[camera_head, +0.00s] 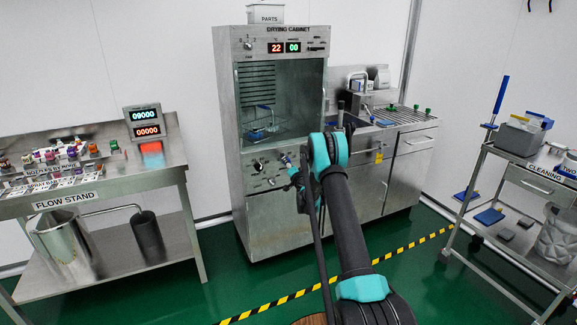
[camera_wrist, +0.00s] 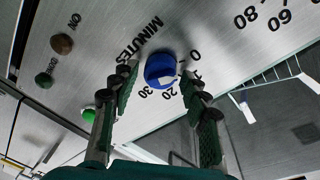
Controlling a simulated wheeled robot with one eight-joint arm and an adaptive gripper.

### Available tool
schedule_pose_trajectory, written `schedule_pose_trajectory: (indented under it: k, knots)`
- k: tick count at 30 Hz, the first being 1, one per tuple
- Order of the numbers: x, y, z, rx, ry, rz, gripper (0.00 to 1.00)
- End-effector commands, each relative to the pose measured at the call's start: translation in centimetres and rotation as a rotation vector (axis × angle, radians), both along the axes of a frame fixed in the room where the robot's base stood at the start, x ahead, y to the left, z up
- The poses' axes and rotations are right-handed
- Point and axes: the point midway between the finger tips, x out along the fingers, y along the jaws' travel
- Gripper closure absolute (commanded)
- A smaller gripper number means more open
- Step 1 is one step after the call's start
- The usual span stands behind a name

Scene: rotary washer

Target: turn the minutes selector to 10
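The minutes selector (camera_wrist: 160,66) is a blue round knob on the cabinet's metal panel in the wrist view. It has the word MINUTES beside it and the marks 0, 20 and 30 around it, with the mark between 0 and 20 partly hidden by a finger. A pale patch shows on the knob, but I cannot tell its exact setting. My gripper (camera_wrist: 158,80) is open, one finger on each side of the knob, and contact cannot be made out. In the head view the drying cabinet (camera_head: 230,130) has displays reading 22 and 00, and my arm covers part of its lower panel.
Green (camera_wrist: 44,79) and brown (camera_wrist: 62,43) buttons and another dial's numbers 60 and 80 lie near the knob. A wire rack (camera_wrist: 265,80) is at the right. The flow stand (camera_head: 100,187) is left of the cabinet, and a cleaning cart (camera_head: 535,178) is at the right.

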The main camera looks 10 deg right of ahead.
Motion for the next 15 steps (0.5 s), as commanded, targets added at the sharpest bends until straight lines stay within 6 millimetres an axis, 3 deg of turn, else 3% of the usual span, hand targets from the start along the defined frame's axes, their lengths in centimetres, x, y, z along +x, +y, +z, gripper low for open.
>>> schedule_pose_trajectory:
  k: [1, 9, 15]
  knots:
    - [-0.01, 0.00, 0.00, 0.000, 0.000, 0.000, 0.64]
    - [-0.01, -0.01, -0.01, 0.000, 0.000, 0.000, 0.95]
    - [-0.02, -0.01, 0.01, 0.014, 0.005, 0.000, 0.95]
